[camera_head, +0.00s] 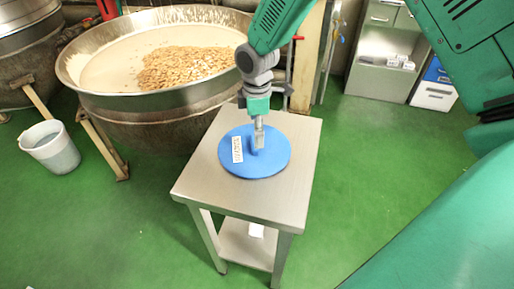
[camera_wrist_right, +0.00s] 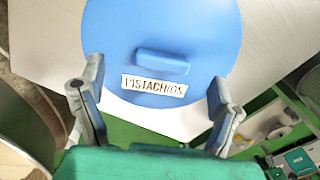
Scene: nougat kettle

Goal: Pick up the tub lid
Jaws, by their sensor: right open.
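The tub lid (camera_head: 225,160) is a round blue disc lying flat on a small steel table (camera_head: 275,200). It has a white label (camera_head: 237,149) on top. In the right wrist view the lid (camera_wrist_right: 200,30) shows a raised blue bar handle (camera_wrist_right: 162,62) beside the label, which reads "PISTACHIOS". My right gripper (camera_head: 258,147) comes down from above, over the lid near its middle. In the right wrist view its two fingers are spread wide with nothing between them. The head view does not show clearly how high the fingertips are. My left gripper is not in view.
A large metal kettle (camera_head: 165,115) with nuts in it stands left of the table. A white bucket (camera_head: 50,147) is on the green floor at far left. A grey cabinet (camera_head: 385,65) and a blue-and-white drawer unit (camera_head: 434,96) stand at the back right.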

